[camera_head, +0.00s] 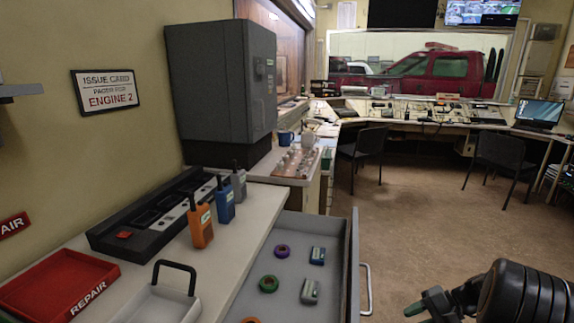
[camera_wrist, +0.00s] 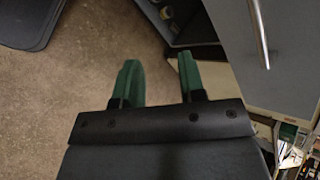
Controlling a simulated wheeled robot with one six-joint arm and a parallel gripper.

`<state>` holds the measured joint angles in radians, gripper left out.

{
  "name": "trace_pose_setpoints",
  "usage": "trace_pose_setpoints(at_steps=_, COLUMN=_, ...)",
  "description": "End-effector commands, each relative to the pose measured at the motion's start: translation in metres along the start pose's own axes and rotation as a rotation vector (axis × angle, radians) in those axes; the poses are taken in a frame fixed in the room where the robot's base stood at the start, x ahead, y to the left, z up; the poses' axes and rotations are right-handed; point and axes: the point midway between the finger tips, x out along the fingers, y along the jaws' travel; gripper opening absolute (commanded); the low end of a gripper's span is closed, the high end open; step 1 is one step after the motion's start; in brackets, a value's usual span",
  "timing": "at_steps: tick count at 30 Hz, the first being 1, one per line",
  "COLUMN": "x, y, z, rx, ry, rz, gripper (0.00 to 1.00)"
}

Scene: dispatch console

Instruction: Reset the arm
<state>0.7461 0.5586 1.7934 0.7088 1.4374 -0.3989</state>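My gripper (camera_wrist: 157,82) has two green fingers standing apart in the wrist view, with bare floor between them and nothing held. In the head view, one green fingertip of it shows at the lower right, beside my dark arm. It is to the right of the open drawer (camera_head: 283,258) and its handle, over the floor. The rest of the gripper is cut off or hidden there.
Orange (camera_head: 201,227), blue (camera_head: 225,203) and grey radios stand on the counter near a black charger. A red repair tray (camera_head: 60,284) lies left. Chairs stand behind; the middle floor is clear.

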Motion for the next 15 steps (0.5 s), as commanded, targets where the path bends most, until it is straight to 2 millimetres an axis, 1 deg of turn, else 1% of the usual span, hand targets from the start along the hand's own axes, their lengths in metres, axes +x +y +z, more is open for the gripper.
trace_pose_setpoints(at_steps=1, x=-0.003, y=-0.013, z=0.02, rx=0.008, ry=0.015, rz=0.091, gripper=0.37)
trace_pose_setpoints(at_steps=5, x=-0.004, y=-0.033, z=0.065, rx=-0.004, ry=0.079, rz=0.33, gripper=0.37)
trace_pose_setpoints(at_steps=7, x=-0.007, y=-0.048, z=0.092, rx=-0.048, ry=0.131, rz=0.454, gripper=0.37)
trace_pose_setpoints(at_steps=9, x=-0.013, y=-0.065, z=0.12, rx=-0.117, ry=0.193, rz=0.566, gripper=0.37)
trace_pose_setpoints(at_steps=12, x=-0.021, y=-0.09, z=0.158, rx=-0.246, ry=0.28, rz=0.687, gripper=0.37)
trace_pose_setpoints(at_steps=15, x=-0.028, y=-0.112, z=0.191, rx=-0.388, ry=0.35, rz=0.763, gripper=0.37)
